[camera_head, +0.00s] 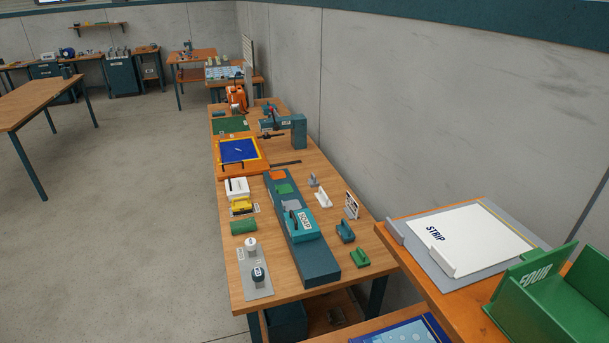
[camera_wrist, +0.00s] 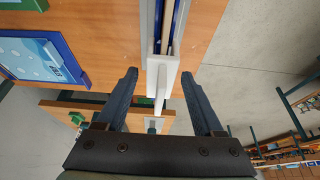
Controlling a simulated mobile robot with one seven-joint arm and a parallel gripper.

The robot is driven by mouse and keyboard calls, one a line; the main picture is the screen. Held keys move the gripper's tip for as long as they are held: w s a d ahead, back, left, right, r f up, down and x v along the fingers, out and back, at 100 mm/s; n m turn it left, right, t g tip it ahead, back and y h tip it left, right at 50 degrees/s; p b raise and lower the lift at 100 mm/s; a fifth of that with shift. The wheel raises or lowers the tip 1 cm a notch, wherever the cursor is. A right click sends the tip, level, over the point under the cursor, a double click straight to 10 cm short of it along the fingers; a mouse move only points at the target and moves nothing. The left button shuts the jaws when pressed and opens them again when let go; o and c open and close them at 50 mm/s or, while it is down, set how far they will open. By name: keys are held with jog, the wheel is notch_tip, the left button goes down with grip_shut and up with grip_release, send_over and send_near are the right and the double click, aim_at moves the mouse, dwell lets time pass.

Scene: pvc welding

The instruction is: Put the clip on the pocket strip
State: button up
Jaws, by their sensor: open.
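My gripper (camera_wrist: 159,75) shows only in the wrist view. Its two dark fingers are apart, with nothing pressed between them. A white block with a narrow stem (camera_wrist: 163,67), perhaps the clip, lies between the fingertips in the picture; contact with either finger cannot be made out. It meets the end of a long white and blue strip-like piece (camera_wrist: 153,25) that runs up out of the picture. Whether that is the pocket strip I cannot tell. In the head view, a white panel marked STRIP (camera_head: 475,239) lies on a grey board at the right.
A green holder (camera_head: 545,290) stands beside the panel on the orange bench. The long wooden table (camera_head: 320,170) carries a teal rail (camera_head: 310,262), several small blocks and tools. A grey wall borders it on the right. Open floor (camera_head: 120,220) lies at the left.

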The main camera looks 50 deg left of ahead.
jog(key=v, duration=1.2)
jog(key=w+d+r+m+t+y, duration=0.1)
jog(key=w+r+m+t, duration=0.2)
jog(key=w+r+t, duration=0.6)
jog(key=w+d+r+m+t, duration=0.25)
jog(key=w+r, duration=0.85)
jog(key=r, duration=0.7)
jog(key=w+d+r+m+t+h, duration=0.1)
jog(key=d+r+m+t, duration=0.15)
jog(key=r, duration=0.45)
jog(key=d+r+m+t, duration=0.1)
jog(key=d+r+t, duration=0.25)
jog(key=r, duration=0.45)
jog(key=s+d+r+m+t+h, duration=0.2)
jog(key=s+d+r+t, duration=0.1)
jog(key=r, duration=0.6)
jog(key=s+d+r+m+t+h+b, duration=0.1)
jog(key=s+d+r+t, duration=0.3)
jog(key=r, duration=0.5)
jog(key=shift+s+m+t+h, duration=0.6)
jog(key=shift+s+m, duration=0.1)
jog(key=shift+s, duration=0.45)
jog(key=shift+d, duration=0.1)
